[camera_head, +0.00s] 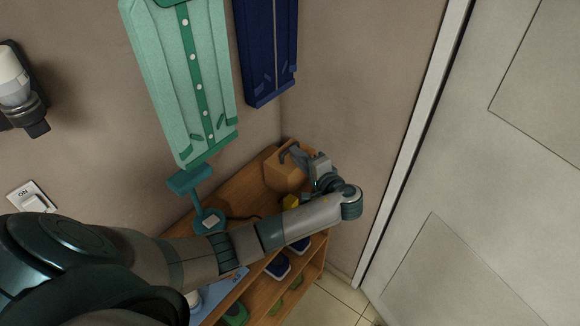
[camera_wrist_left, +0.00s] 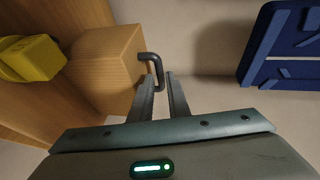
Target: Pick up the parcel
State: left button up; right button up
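The parcel is a tan box (camera_head: 283,178) with a dark bracket-like handle, on the far end of the wooden shelf unit by the wall corner. In the left wrist view the box (camera_wrist_left: 105,60) is at centre left, its handle (camera_wrist_left: 158,72) sticking out to the right. My left gripper (camera_head: 297,154) is at the box in the head view. In the wrist view its two fingers (camera_wrist_left: 161,76) are apart, with the handle's end between their tips; a narrow gap seems to show, and contact is unclear. My right gripper is not in view.
A teal stand (camera_head: 207,215) is nearer. Green (camera_head: 190,80) and blue (camera_head: 266,45) garments hang above. A white door (camera_head: 480,180) is at right.

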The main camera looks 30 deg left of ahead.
pick_arm(q)
jog(key=shift+w+a+r+p, duration=0.1)
jog(key=shift+w+a+p, duration=0.05)
jog(key=shift+a+p, duration=0.3)
jog(key=p+x, duration=0.2)
jog(key=x, duration=0.1)
jog(key=shift+w+a, duration=0.1)
jog(key=shift+a, duration=0.25)
jog(key=shift+w+a+f, duration=0.15)
jog(key=shift+a+f, duration=0.05)
jog(key=shift+f, duration=0.1)
jog(key=shift+c, duration=0.2)
grip_shut()
dwell(0.8)
